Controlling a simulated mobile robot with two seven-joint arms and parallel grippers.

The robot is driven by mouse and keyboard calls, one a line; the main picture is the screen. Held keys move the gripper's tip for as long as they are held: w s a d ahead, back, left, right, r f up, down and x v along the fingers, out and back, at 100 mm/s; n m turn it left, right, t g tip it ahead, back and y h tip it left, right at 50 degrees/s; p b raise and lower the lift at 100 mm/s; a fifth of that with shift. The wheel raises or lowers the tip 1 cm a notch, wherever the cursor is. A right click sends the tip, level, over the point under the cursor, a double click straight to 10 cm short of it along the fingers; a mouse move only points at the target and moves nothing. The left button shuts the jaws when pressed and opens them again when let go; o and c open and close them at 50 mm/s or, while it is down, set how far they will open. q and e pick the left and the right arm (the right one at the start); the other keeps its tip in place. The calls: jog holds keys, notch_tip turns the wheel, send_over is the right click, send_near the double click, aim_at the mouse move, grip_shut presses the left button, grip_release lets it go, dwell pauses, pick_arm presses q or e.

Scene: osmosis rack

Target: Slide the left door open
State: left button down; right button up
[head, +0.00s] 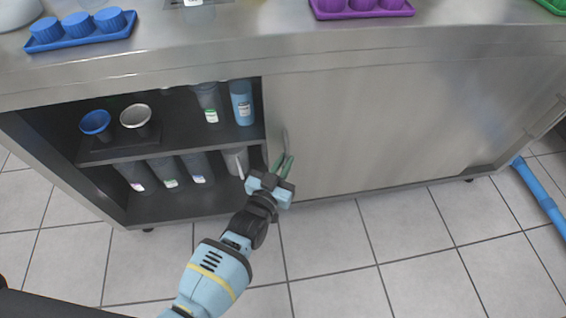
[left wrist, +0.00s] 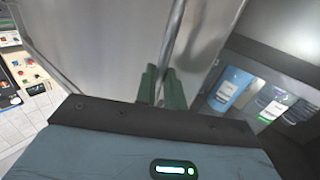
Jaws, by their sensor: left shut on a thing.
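The left door (head: 330,130) is a plain steel panel of the cabinet under the counter. Its left edge stands near the middle of the head view, with the cabinet's left part open beside it. A slim upright handle (head: 285,138) sits near that edge and also shows in the left wrist view (left wrist: 174,42). My left gripper (head: 283,163) is shut on the handle, its green fingers (left wrist: 161,88) on either side of it. The fingers hide the handle's lower part. My right gripper is out of view.
Open shelves (head: 180,137) hold blue and grey containers, including a blue bottle (head: 242,103) near the door edge. The steel counter (head: 250,45) above carries a blue tray (head: 82,38) and a purple tray (head: 360,12). Tiled floor in front is clear; a blue bar (head: 540,196) lies far right.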

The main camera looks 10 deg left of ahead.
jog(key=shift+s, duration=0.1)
pick_arm(q)
jog(key=c, duration=1.6)
grip_release()
jog(key=shift+o, duration=0.6)
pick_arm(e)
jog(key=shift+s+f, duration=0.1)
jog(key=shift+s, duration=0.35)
